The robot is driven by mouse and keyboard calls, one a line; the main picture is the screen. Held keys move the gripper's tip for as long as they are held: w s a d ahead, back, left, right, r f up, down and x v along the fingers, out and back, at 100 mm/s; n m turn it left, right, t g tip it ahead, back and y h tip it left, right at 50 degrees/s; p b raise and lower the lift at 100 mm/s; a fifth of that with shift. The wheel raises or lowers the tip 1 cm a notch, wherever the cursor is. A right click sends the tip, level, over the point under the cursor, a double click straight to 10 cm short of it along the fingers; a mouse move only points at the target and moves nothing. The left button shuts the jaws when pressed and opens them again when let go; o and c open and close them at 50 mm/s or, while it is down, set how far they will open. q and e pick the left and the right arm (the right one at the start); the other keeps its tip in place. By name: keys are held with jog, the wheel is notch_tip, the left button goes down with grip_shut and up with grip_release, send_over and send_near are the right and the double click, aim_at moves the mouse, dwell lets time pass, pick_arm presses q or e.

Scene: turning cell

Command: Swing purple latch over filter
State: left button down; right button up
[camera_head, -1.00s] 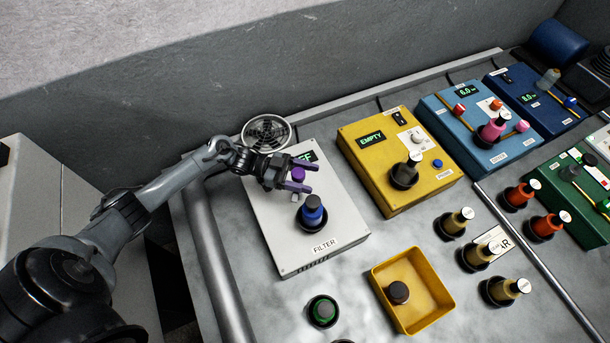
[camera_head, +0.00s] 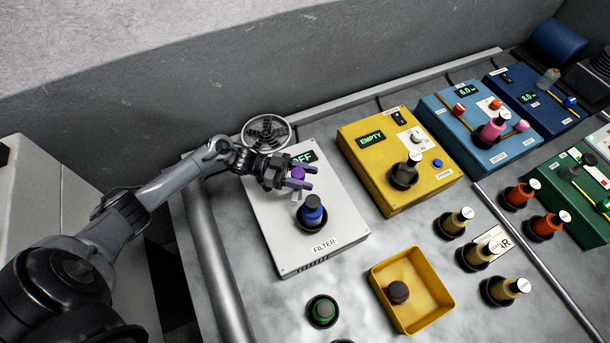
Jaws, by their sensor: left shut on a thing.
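The white filter box (camera_head: 275,233) stands at the left of the table, with a display reading OFF and a label FILTER. A blue filter (camera_head: 312,212) stands upright in a dark socket on its top. The purple latch (camera_head: 298,173) is a knob behind the filter, near the display. The fingers hide part of the latch. My right gripper is not in view.
A yellow box (camera_head: 372,190) reading EMPTY stands to the right. A yellow tray (camera_head: 436,284) with a dark-capped piece lies in front. A green-ringed holder (camera_head: 322,311) stands near the front edge. A round fan grille (camera_head: 267,132) is behind the filter box.

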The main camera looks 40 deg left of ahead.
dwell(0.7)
pick_arm(q)
jog(key=c, duration=0.6)
grip_release()
jog(key=shift+a, duration=0.1)
jog(key=b+v, duration=0.1)
jog(key=v, duration=0.9)
jog(key=shift+s+a, duration=0.2)
jog(key=shift+a, duration=0.1)
